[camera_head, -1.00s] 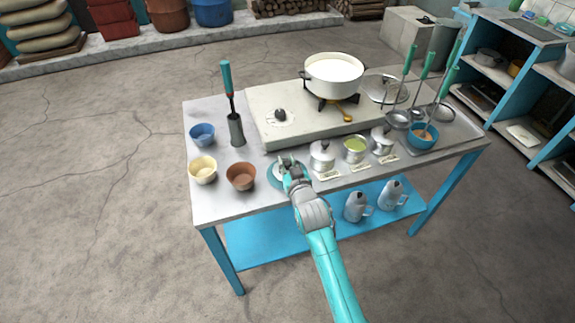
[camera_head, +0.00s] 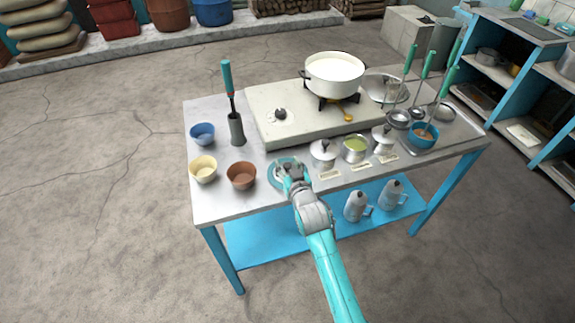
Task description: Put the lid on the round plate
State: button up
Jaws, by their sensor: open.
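The round plate (camera_head: 277,176) is teal and lies near the front edge of the table, right of the brown bowl. My gripper (camera_head: 291,168) is over the plate with its jaws open, and it covers part of the plate. A small grey patch shows between the fingers; I cannot tell whether it is the lid resting on the plate or part of the gripper. The middle canister (camera_head: 355,148) is uncovered and shows green contents. The canisters on its left (camera_head: 322,153) and right (camera_head: 382,139) have knobbed metal lids on.
A brown bowl (camera_head: 241,176), a cream bowl (camera_head: 203,169) and a blue bowl (camera_head: 202,134) stand left of the plate. A stove (camera_head: 290,128) with a white pot (camera_head: 335,75) is behind. A holder (camera_head: 236,128) with a tall utensil stands left of the stove.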

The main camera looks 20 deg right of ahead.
jog(key=s+r, duration=0.2)
jog(key=s, duration=0.9)
jog(key=shift+s+a, duration=0.2)
jog(key=shift+s, duration=0.05)
jog(key=shift+r, duration=0.1)
jog(key=s+f, duration=0.3)
jog(key=s, duration=0.7)
jog(key=s+f, duration=0.3)
jog(key=s, duration=0.8)
jog(key=s+r, duration=0.4)
jog(key=s, duration=0.6)
jog(key=s+r+g, duration=0.1)
jog(key=s+r, duration=0.2)
jog(key=s, duration=0.8)
jog(key=shift+d+r+y, duration=0.2)
jog(key=shift+r+y, duration=0.1)
jog(key=shift+r, duration=0.1)
